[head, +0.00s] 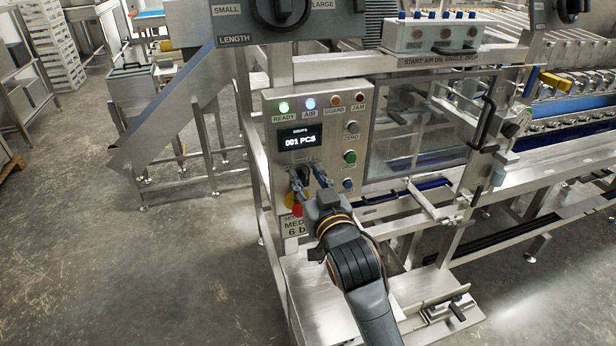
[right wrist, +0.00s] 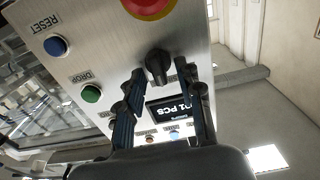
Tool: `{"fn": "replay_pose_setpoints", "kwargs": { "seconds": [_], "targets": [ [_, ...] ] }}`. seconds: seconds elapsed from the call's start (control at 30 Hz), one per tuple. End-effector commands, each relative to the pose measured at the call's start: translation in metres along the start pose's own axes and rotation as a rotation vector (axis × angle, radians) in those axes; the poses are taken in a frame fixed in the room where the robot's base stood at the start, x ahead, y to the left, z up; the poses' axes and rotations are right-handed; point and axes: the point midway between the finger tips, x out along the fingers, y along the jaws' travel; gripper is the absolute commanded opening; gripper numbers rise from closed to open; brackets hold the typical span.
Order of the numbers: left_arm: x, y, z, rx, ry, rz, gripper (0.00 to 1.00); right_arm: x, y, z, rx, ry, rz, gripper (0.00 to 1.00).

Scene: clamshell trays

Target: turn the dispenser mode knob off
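The black mode knob (head: 303,173) is on the front of the steel control panel (head: 356,112), below the display reading "001 PCS" (head: 300,140). My right gripper (head: 307,177) is in front of the panel at the knob. In the right wrist view, the knob (right wrist: 157,66) shows between the two fingertips, with a gap on each side. The gripper is open, and no clear contact shows. The knob's labels are mostly hidden by the fingers. My left gripper is not in view.
Just below the knob is a red stop button (head: 297,208) on a yellow ring, partly hidden by my gripper. The green DROP button (head: 350,157) and blue RESET button (head: 347,184) are to the right. READY (head: 284,106) and AIR (head: 310,103) lamps glow.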

Motion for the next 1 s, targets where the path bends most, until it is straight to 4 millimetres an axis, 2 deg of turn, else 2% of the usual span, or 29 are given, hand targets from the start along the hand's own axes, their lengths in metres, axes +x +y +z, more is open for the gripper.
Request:
{"fn": "replay_pose_setpoints", "kwargs": {
  "seconds": [0.17,0.33,0.73,1.0],
  "targets": [
    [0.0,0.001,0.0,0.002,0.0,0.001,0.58,0.0,0.0,0.0,0.0,0.0,0.0,0.34],
    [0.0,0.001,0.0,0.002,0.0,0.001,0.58,0.0,0.0,0.0,0.0,0.0,0.0,0.0],
    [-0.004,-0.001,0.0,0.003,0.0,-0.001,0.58,0.0,0.0,-0.001,-0.034,-0.001,0.0,0.0],
    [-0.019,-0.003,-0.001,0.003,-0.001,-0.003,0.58,-0.001,-0.002,-0.002,-0.191,-0.002,0.0,0.0]
  ]
}}
